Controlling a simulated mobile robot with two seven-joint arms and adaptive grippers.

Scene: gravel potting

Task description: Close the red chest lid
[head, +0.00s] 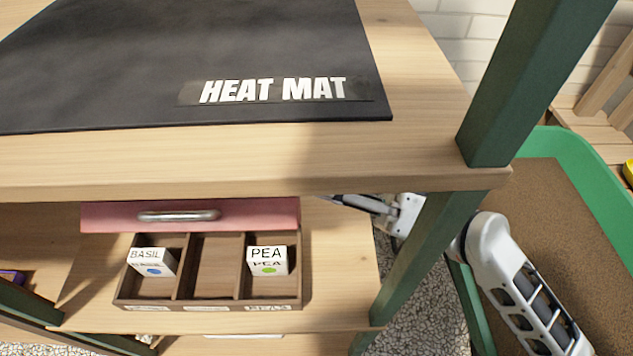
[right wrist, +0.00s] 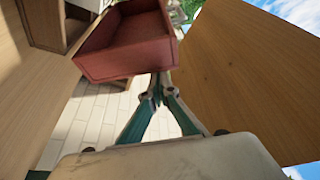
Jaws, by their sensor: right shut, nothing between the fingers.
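The red chest lid (head: 245,214) shows in the head view as a pinkish-red panel with a metal handle (head: 178,216), under the upper shelf's front edge. That shelf hides its upper part. A brown wooden box with three compartments (head: 211,308) sits directly in front of and below it. My right gripper (head: 336,201) comes in from the right and is shut and empty, its tips near the red panel's right end. In the right wrist view the closed fingers (right wrist: 160,84) are close beside a hollow red box-shaped part (right wrist: 125,62); contact is unclear. My left gripper is out of view.
A BASIL packet (head: 151,263) is in the left compartment and a PEA packet (head: 267,261) in the right; the middle one is empty. The upper shelf (head: 240,165) bears a black heat mat (head: 150,60). A green post (head: 425,260) stands by my right arm.

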